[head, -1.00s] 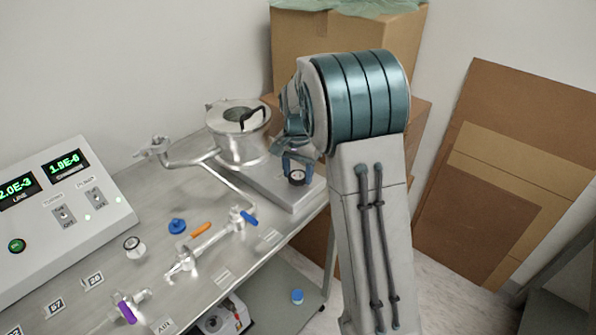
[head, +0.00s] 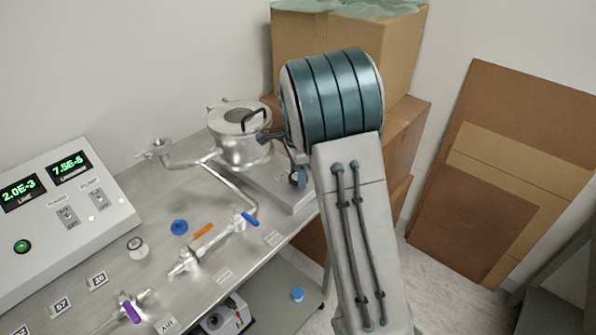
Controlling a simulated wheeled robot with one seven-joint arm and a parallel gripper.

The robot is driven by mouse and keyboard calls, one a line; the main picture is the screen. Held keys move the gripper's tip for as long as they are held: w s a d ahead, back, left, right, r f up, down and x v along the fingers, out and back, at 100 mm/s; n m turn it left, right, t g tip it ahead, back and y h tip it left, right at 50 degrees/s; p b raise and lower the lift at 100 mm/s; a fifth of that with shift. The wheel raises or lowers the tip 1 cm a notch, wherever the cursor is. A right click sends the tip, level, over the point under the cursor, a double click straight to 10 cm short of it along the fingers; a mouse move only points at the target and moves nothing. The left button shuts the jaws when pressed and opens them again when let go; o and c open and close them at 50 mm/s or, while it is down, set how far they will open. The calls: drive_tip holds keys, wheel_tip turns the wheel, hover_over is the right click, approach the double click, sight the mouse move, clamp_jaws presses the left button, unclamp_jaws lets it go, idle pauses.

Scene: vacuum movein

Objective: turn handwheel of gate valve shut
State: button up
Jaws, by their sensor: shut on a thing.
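My gripper (head: 274,135) shows only in a small part, at the right side of the metal chamber (head: 236,133). The teal wrist section (head: 335,95) of my arm covers most of it. The gripper appears shut on the gate valve's handwheel, but the wheel and fingers are largely hidden, so the wheel's angle cannot be told. The chamber stands on a metal base plate (head: 268,186) at the back of the bench, with a black handle on its lid. A small round dial (head: 298,179) sits just below the gripper, partly behind my arm.
A control box (head: 65,218) at left has green readouts, about 2.0E-3 and 7.5E-5. Small valves with orange (head: 203,230), blue (head: 249,219) and purple (head: 132,313) handles lie along the bench front. Cardboard boxes (head: 345,30) stand behind my arm; flat cardboard (head: 500,170) leans at right.

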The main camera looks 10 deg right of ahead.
drive_tip(key=shift+w+r+m, duration=0.1)
drive_tip(key=shift+r+m, duration=0.05)
drive_tip(key=shift+m, duration=0.25)
drive_tip(key=o, duration=1)
drive_tip(key=shift+c, duration=0.2)
wheel_tip(320, 180, up, 14)
drive_tip(key=shift+b, duration=0.35)
